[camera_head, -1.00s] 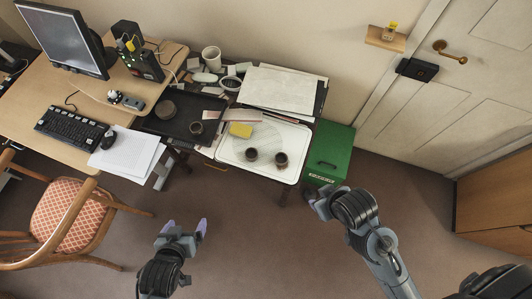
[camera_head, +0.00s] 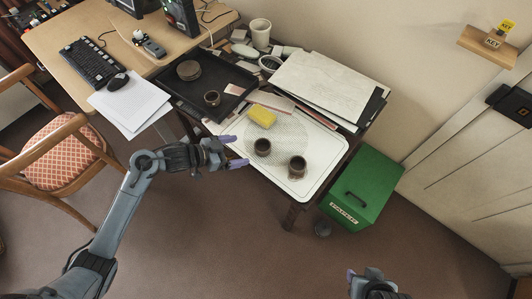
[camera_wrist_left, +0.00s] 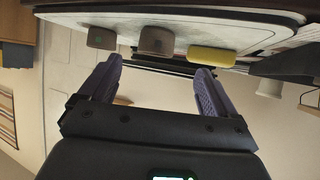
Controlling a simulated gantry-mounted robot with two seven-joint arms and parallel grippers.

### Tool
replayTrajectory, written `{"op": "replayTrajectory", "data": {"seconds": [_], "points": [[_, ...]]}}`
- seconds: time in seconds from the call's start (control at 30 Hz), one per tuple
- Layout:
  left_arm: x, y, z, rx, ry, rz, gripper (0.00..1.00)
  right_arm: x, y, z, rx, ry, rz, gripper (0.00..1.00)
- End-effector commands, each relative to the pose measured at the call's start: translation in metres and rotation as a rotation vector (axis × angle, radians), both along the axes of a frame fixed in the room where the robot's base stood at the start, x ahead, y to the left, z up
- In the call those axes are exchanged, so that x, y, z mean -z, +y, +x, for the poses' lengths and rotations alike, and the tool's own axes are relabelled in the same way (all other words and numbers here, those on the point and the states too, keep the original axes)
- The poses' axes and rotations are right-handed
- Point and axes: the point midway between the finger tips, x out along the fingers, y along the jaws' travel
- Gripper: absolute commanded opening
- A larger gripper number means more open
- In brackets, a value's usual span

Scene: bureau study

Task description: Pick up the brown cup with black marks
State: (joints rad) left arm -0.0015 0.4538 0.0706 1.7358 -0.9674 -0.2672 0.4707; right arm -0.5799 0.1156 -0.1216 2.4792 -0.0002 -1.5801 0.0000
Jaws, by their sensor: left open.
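Two small dark brown cups stand upright on the white tray: one near its middle (camera_head: 262,147) and one nearer its front right corner (camera_head: 297,167). A third small dark cup (camera_head: 212,98) stands on the black tray. Black marks are too small to tell on any of them. My left gripper (camera_head: 233,151) is open and empty at the white tray's front left edge, left of the middle cup and apart from it. In the left wrist view two cups (camera_wrist_left: 101,38) (camera_wrist_left: 156,40) show beyond the open fingers. My right gripper (camera_head: 362,273) is low at the bottom, its jaws unclear.
The white tray (camera_head: 318,180) also holds a yellow sponge (camera_head: 261,116). The black tray (camera_head: 176,92) holds a round dark dish (camera_head: 189,70). Papers (camera_head: 322,88) lie behind. A green box (camera_head: 362,187) stands right of the table. A chair (camera_head: 62,160) is at left.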

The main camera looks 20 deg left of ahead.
Motion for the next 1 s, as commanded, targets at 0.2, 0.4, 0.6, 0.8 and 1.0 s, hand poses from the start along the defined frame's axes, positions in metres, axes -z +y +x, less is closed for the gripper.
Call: {"op": "replayTrajectory", "data": {"seconds": [0.2, 0.4, 0.6, 0.8, 1.0], "points": [[0.012, -0.018, 0.020, 0.001, -0.007, -0.003, 0.91, 0.006, 0.001, 0.000, 0.002, -0.003, 0.003, 0.43], [0.022, -0.030, 0.034, 0.000, -0.007, -0.001, 0.91, 0.010, 0.000, 0.000, 0.002, -0.003, 0.001, 0.43], [0.026, -0.038, 0.039, 0.000, -0.006, -0.002, 0.91, 0.011, -0.002, 0.000, -0.003, -0.003, -0.006, 0.43], [0.035, -0.057, 0.054, 0.001, -0.006, -0.004, 0.91, 0.016, -0.003, 0.000, -0.005, -0.003, -0.011, 0.43], [0.044, -0.068, 0.066, 0.000, -0.006, -0.001, 0.91, 0.019, -0.003, 0.000, -0.004, -0.002, -0.011, 0.43]]}}
